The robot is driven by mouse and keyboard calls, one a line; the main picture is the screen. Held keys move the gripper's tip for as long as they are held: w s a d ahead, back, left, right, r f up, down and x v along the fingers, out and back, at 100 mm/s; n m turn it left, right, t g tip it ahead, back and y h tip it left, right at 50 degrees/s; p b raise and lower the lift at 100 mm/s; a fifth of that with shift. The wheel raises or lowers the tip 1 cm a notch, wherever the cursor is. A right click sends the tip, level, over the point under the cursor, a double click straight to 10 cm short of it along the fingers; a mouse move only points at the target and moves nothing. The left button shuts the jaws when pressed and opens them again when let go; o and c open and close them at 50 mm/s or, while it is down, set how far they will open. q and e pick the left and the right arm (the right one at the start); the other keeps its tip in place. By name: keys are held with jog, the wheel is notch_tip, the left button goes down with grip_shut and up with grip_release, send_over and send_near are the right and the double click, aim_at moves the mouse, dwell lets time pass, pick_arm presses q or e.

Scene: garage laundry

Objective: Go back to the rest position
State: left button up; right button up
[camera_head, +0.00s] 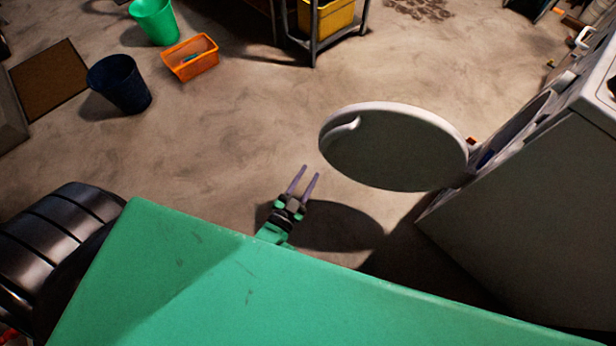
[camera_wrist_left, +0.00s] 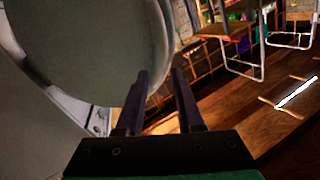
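My left gripper (camera_head: 310,173) is in the middle of the head view, beyond a large green part of my own body that covers the lower picture. Its two purple fingers are parallel with a gap between them, and nothing is held. In the left wrist view the fingers (camera_wrist_left: 159,75) are also apart and empty. The round washer door (camera_head: 395,150) stands open just up and right of the fingers in the head view. The door also fills the upper left of the left wrist view (camera_wrist_left: 85,45), close beyond the fingers; contact cannot be told. My right gripper is not in view.
The white washing machine (camera_head: 520,195) stands at the right. An orange basket (camera_head: 190,62), a dark bucket (camera_head: 120,85) and a green bucket (camera_head: 154,22) stand at the upper left. A metal shelf with a yellow bin (camera_head: 327,15) is at the top. The floor between is clear.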

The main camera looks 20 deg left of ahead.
pick_arm(q)
jog(key=w+a+r+n+g, duration=0.1)
jog(key=w+a+g, duration=0.2)
jog(key=a+g, duration=0.35)
jog(key=s+a+r+n+g+y, duration=0.3)
jog(key=s+a+r+g, duration=0.3)
jog(key=s, duration=0.4)
notch_tip(320, 180, down, 17)
jog(key=s+g, duration=0.2)
jog(key=g, duration=0.1)
jog(key=s+a+f+g, duration=0.1)
jog(key=s+f, duration=1)
jog(key=f, duration=0.4)
jog(key=s+r+p, duration=0.3)
jog(key=r+p, duration=0.3)
jog(key=p, duration=0.2)
jog(key=s+a+r+p, duration=0.1)
jog(key=s+r+p, duration=0.2)
jog(key=r+p, duration=0.4)
jog(key=shift+s+a+m+p, duration=0.3)
jog(key=shift+s+p, duration=0.1)
jog(key=shift+p, duration=0.75)
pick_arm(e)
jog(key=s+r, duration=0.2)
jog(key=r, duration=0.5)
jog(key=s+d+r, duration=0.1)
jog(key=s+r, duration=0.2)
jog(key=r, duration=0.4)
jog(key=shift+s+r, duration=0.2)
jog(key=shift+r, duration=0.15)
